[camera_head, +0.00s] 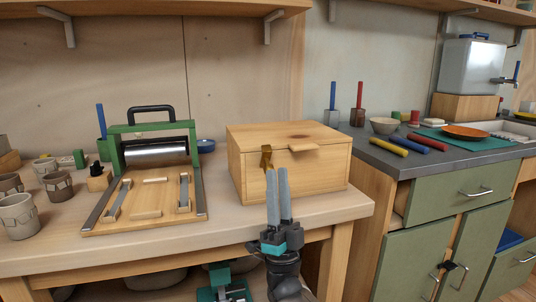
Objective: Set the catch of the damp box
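The damp box is a pale wooden box (317,178) on the workbench, with its lid (265,134) down. A small brass catch (266,157) sits at the left of its front face, by the lid seam. Its exact setting is too small to tell. A wooden lip (303,147) juts from the lid's front edge. My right gripper (278,172) points up in front of the box, its two grey fingers close together with nothing visible between them. Its tips appear just below and right of the catch; I cannot tell whether they touch the box.
A green-framed roller press (154,153) stands left of the box, with several mugs (18,215) further left. The bench (225,229) is bare between press and box. A dark counter (380,158) with a bowl (384,125) and coloured sticks (426,142) lies to the right.

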